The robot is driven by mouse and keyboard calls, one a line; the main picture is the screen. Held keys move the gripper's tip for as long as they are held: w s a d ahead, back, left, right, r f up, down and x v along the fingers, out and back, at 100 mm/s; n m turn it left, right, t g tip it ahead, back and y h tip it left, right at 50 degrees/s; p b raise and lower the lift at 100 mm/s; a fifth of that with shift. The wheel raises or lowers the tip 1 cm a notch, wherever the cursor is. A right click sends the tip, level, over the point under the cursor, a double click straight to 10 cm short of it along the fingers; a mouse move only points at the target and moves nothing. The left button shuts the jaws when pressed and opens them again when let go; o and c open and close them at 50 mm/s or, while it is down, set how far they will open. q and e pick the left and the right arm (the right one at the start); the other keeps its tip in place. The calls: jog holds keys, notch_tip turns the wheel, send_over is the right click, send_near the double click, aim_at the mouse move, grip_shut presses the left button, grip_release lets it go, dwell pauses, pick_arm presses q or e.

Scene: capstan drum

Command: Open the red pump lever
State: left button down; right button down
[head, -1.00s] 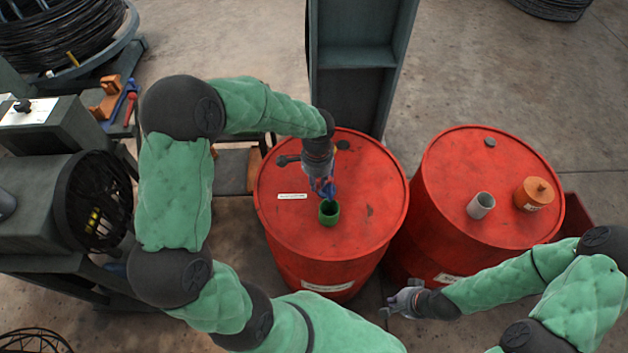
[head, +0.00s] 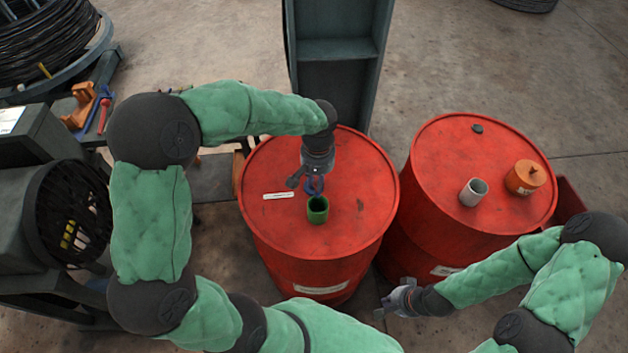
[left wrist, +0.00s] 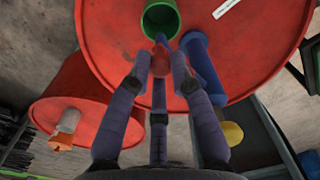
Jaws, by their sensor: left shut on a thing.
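A slim red handle (head: 103,115) lies beside a blue one on the bench at the far left of the head view; I cannot tell whether it is the pump lever. My left gripper (head: 314,186) is above the left red drum, just behind a green open pipe (head: 317,210). In the left wrist view its fingers (left wrist: 160,62) close together around a small red piece (left wrist: 160,50), mostly hidden. A blue cylinder (left wrist: 205,65) lies just right of the fingertips. My right gripper (head: 386,309) is low in front of the drums, apparently open and empty.
The left drum (head: 350,180) stands close to a right drum (head: 440,150), which bears a grey pipe (head: 473,192) and an orange cap (head: 526,177). A dark green post (head: 337,80) rises behind. A cable reel (head: 45,45) and machinery fill the left.

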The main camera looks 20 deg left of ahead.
pick_arm(q)
jog(key=shift+w+d+n, duration=0.1)
jog(key=shift+d+n, duration=0.05)
jog(key=shift+n, duration=0.25)
jog(key=c, duration=1.1)
grip_release()
jog(key=shift+r, duration=0.1)
notch_tip(320, 180, up, 12)
